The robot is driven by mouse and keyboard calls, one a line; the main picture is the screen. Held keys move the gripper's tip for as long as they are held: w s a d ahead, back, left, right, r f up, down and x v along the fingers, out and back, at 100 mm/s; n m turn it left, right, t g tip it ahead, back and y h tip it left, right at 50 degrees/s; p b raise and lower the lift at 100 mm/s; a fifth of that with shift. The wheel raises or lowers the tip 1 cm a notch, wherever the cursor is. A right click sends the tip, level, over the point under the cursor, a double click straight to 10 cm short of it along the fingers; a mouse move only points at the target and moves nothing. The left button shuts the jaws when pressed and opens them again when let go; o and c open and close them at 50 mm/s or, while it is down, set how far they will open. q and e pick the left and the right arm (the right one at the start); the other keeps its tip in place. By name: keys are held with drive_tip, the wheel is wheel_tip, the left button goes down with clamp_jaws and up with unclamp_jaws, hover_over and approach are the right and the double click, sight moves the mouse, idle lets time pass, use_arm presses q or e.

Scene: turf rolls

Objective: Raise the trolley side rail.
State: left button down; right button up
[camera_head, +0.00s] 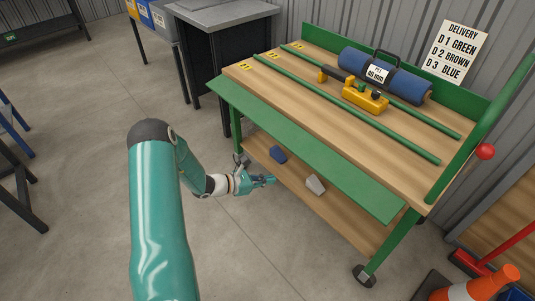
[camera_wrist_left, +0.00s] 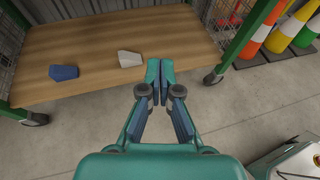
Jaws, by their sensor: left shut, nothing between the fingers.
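The trolley (camera_head: 300,85) has a wooden top and a green frame. Its side rail, a long flat green panel (camera_head: 290,133), is folded down along the near edge and slopes outward below the top. My left gripper (camera_head: 272,180) is beside the near edge of the lower shelf, lower in the picture than the rail's outer edge and apparently apart from it. In the left wrist view its fingers (camera_wrist_left: 159,82) are together with nothing between them, pointing toward the lower shelf (camera_wrist_left: 100,95). The rail does not show clearly there. My right gripper is in neither view.
A blue wedge (camera_head: 278,154) and a grey wedge (camera_head: 315,184) lie on the lower shelf. A blue roll (camera_head: 400,82) and a yellow tool (camera_head: 365,98) are on top. A red knob (camera_head: 486,151) and an orange cone (camera_head: 485,285) are at right.

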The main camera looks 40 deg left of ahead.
sight(284, 134)
use_arm(q)
drive_tip(key=a+r+n+t+y, duration=0.3)
drive_tip(key=a+y, duration=0.1)
drive_tip(key=a, duration=0.6)
drive_tip(key=w+r+b, duration=0.1)
drive_tip(key=w+r, duration=0.1)
drive_tip(key=w, duration=0.7)
drive_tip(key=shift+d+r, duration=0.15)
drive_tip(key=shift+d, duration=0.3)
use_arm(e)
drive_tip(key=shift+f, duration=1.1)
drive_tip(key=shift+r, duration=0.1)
